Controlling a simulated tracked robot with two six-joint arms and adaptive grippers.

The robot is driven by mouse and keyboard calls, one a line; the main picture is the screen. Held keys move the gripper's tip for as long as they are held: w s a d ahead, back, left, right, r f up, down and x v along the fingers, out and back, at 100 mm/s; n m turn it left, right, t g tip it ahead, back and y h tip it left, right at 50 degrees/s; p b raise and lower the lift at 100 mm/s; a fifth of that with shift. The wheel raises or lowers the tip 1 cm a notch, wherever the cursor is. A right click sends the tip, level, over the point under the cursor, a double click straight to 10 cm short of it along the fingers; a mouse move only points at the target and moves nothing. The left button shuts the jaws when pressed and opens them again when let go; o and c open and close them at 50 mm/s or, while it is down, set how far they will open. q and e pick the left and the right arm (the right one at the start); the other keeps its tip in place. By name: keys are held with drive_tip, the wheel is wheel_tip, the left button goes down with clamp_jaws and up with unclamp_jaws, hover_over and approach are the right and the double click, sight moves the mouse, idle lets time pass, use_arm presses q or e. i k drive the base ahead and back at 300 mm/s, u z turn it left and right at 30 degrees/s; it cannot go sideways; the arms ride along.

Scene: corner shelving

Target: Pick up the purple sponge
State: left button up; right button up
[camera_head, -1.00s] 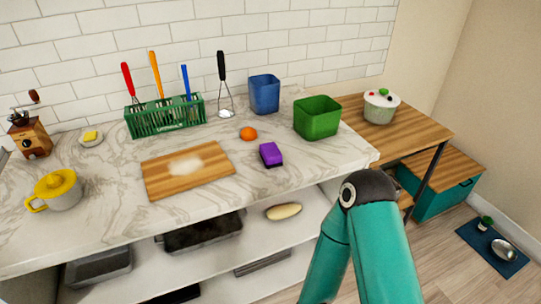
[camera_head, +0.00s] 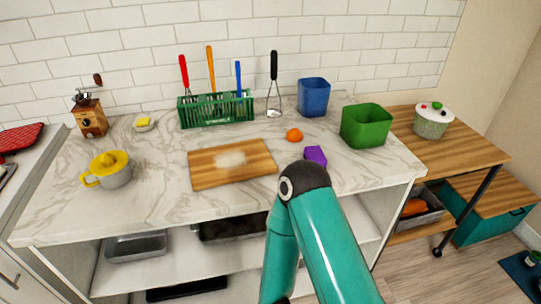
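The purple sponge (camera_head: 316,154) lies on the marble counter (camera_head: 160,208), right of the cutting board and below the orange. Its lower part is hidden behind the dark joint of my teal arm, which rises from the bottom of the view. Neither of my grippers shows in the head view.
A wooden cutting board (camera_head: 205,178) with a pale patch lies left of the sponge. An orange (camera_head: 294,135), a green bin (camera_head: 366,126) and a blue bin (camera_head: 313,97) stand near it. A green utensil rack (camera_head: 216,111) stands by the wall. The counter's front middle is clear.

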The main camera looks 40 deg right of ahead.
sight(316, 153)
drive_tip(key=u, duration=0.45)
drive_tip(key=k, duration=1.45)
drive_tip(key=z, duration=0.75)
drive_tip(key=i, duration=0.8)
drive_tip(key=z, duration=0.1)
